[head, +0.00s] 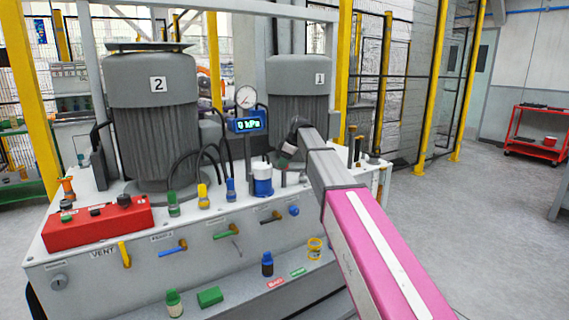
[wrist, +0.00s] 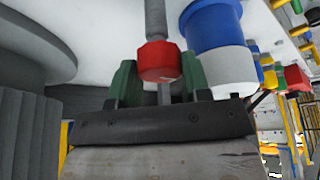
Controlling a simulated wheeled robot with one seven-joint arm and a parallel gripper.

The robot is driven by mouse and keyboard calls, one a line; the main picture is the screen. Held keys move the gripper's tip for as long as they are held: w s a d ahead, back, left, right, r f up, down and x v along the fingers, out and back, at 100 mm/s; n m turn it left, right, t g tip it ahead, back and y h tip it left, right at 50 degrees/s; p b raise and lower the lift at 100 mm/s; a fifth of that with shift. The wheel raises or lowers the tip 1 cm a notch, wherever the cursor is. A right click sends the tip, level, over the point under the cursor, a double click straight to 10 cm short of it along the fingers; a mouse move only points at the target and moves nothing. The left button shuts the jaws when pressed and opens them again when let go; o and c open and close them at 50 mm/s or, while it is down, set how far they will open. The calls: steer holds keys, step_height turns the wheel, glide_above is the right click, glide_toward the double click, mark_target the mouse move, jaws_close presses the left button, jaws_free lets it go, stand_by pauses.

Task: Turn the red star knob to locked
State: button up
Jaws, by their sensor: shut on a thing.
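The red star knob (wrist: 159,62) is in the middle of the wrist view, on a thin grey stem. My gripper (wrist: 157,82) has its two green fingers on either side of the knob, shut on it. In the head view my gripper (head: 286,158) reaches down over the bench top beside the blue and white canister (head: 263,182). There the knob is too small and covered to make out. I see no clear mark of its locked or unlocked position.
The blue and white canister stands close beside the knob, also in the wrist view (wrist: 215,40). Two grey motors, marked 2 (head: 153,110) and 1 (head: 297,95), stand behind. A blue display (head: 247,122) reads kPa. A red control box (head: 97,222) sits at the left.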

steer(key=shift+n, duration=0.3)
steer(key=o, duration=0.9)
steer(key=v, duration=1)
steer(key=shift+w+d+r, duration=0.1)
steer(key=shift+d+r, duration=0.1)
steer(key=shift+r, duration=0.2)
